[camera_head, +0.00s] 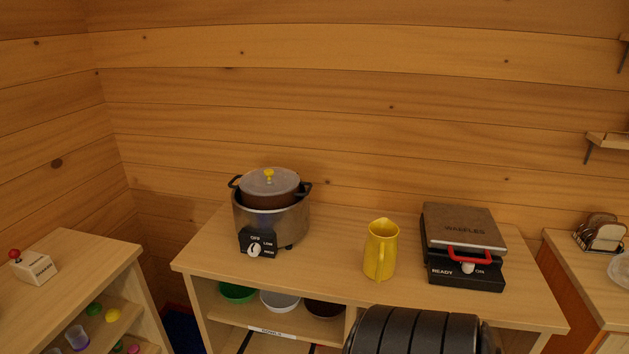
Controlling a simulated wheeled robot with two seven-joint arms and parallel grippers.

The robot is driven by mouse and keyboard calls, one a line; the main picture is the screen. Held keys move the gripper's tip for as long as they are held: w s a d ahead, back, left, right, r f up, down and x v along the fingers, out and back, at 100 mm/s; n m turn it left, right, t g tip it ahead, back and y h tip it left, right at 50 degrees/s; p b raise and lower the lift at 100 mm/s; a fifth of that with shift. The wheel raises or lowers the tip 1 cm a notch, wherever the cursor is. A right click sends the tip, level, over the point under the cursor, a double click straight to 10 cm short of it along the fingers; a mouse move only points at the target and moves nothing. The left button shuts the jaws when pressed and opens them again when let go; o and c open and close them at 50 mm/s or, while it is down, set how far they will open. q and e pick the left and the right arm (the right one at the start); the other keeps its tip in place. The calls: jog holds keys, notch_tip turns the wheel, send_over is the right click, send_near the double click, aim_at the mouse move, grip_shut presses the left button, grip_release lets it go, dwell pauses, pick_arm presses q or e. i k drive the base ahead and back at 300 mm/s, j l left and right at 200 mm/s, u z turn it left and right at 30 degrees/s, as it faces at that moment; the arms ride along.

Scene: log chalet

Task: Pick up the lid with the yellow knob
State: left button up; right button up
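The lid (259,184) is a grey disc with a yellow knob (269,174) at its centre. It lies on the dark brown pot (270,200), which sits in the silver cooker (285,224) at the left of the counter. The cooker has a black control box (257,242) with a dial on its front. Neither gripper shows in the head view. A dark ribbed shape at the bottom edge may be part of my own body.
A yellow pitcher (380,250) stands right of the cooker. A waffle maker (464,246) with a red handle is farther right. Bowls (280,299) sit on the shelf below the counter (335,232). A toast rack (600,233) is at the far right. Counter between cooker and pitcher is clear.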

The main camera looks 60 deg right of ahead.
aim_at(266, 182)
jog(key=z, duration=1.8)
